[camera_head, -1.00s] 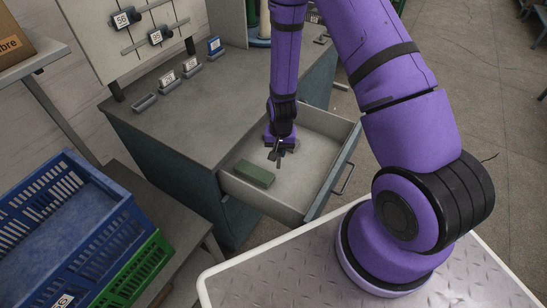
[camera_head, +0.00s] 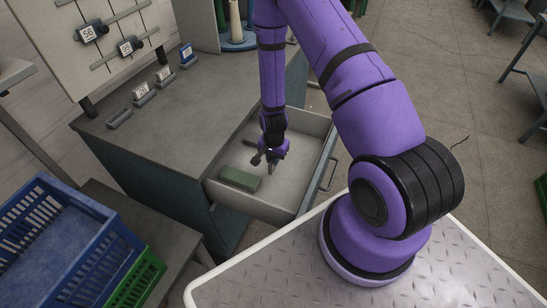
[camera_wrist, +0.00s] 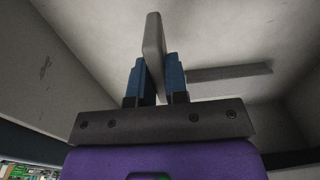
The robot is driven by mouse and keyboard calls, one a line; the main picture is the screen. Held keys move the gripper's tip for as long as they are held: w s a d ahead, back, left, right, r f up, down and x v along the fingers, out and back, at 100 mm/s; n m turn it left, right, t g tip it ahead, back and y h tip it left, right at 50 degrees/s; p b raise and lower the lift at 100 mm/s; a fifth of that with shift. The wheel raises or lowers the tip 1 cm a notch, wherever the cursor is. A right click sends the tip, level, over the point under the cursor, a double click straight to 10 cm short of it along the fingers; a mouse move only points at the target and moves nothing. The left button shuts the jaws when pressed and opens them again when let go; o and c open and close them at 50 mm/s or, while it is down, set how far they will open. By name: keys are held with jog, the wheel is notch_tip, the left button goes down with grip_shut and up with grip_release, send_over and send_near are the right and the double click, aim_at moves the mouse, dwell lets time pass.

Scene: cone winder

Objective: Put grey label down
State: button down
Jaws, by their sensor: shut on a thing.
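The grey label is a thin flat plate (camera_wrist: 153,45), standing on edge between the two blue fingers of my gripper (camera_wrist: 154,80) in the wrist view. The gripper is shut on it. In the head view my gripper (camera_head: 270,158) points down inside the open drawer (camera_head: 252,206), right of a green block (camera_head: 240,180). The label is too small and dark there to make out clearly. I cannot tell whether it touches the drawer floor.
The grey worktop (camera_head: 175,130) carries small label holders (camera_head: 141,93), one empty (camera_head: 119,119), and a blue one (camera_head: 187,55). A blue crate (camera_head: 60,240) and green crate (camera_head: 138,280) stand at left.

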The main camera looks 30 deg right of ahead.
jog(key=shift+w+d+f, duration=0.1)
jog(key=shift+w+d, duration=0.5)
jog(key=shift+w, duration=0.2)
jog(key=shift+w+d+f, duration=0.1)
jog(key=shift+w+d, duration=0.45)
jog(key=shift+w, duration=0.25)
jog(key=shift+f, duration=1.7)
jog(key=shift+s+f, duration=0.1)
jog(key=c, duration=1.1)
grip_release()
